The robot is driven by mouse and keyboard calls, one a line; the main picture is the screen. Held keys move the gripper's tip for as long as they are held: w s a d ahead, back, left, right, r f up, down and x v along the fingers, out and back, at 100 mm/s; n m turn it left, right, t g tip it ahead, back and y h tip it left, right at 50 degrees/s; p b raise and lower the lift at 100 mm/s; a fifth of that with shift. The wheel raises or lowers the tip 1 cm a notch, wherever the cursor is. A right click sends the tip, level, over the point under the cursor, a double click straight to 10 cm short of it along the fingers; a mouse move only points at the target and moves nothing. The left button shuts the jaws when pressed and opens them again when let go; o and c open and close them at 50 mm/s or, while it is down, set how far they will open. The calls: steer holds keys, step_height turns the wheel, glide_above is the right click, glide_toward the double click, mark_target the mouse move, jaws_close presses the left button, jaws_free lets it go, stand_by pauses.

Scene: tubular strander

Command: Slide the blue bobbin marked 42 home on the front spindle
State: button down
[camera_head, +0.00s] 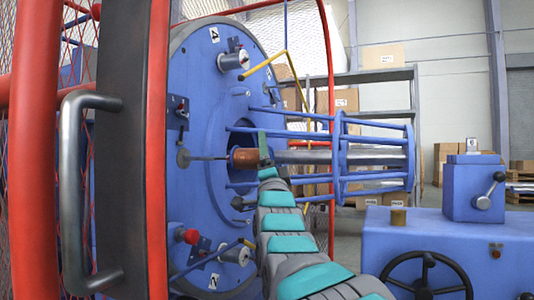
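A small bobbin (245,158) wound with copper-coloured wire lies on its side at the centre opening of the big blue disc. A little blue shows at its left end; no number can be read. A thin dark rod (208,158) runs level from the bobbin's left end to a round grey knob; I cannot tell whether this is the front spindle or whether the bobbin is around it. My gripper (265,150), teal and dark, is at the bobbin's right end and appears to touch it. Its fingers are too small and overlapped to show whether they are shut on it.
The blue disc (206,80) carries studs, knobs and a red button. Blue cage bars (375,123) and a steel shaft (345,157) extend right of my gripper. A red frame with a grey handle (75,190) stands close at left. A blue cabinet with handwheel (430,245) stands right.

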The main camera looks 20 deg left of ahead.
mark_target(212, 159)
steer(key=shift+a+r, duration=0.1)
steer(key=shift+w+a+p, duration=0.2)
steer(key=shift+a+p, duration=0.75)
steer(key=shift+a, duration=1.45)
steer(key=shift+a+r+p, duration=0.1)
steer(key=shift+a+p, duration=0.4)
steer(key=shift+a, duration=0.5)
steer(key=shift+w+a+p, duration=0.15)
steer(key=shift+a+p, duration=0.4)
steer(key=shift+a, duration=0.45)
steer(key=shift+w+a+p, duration=0.15)
steer(key=shift+a+p, duration=1.1)
steer(key=shift+a, duration=0.55)
steer(key=shift+w+a+p, duration=0.1)
steer(key=shift+a+p, duration=1.1)
steer(key=shift+a, duration=0.55)
jaws_free()
steer(key=shift+f, duration=0.2)
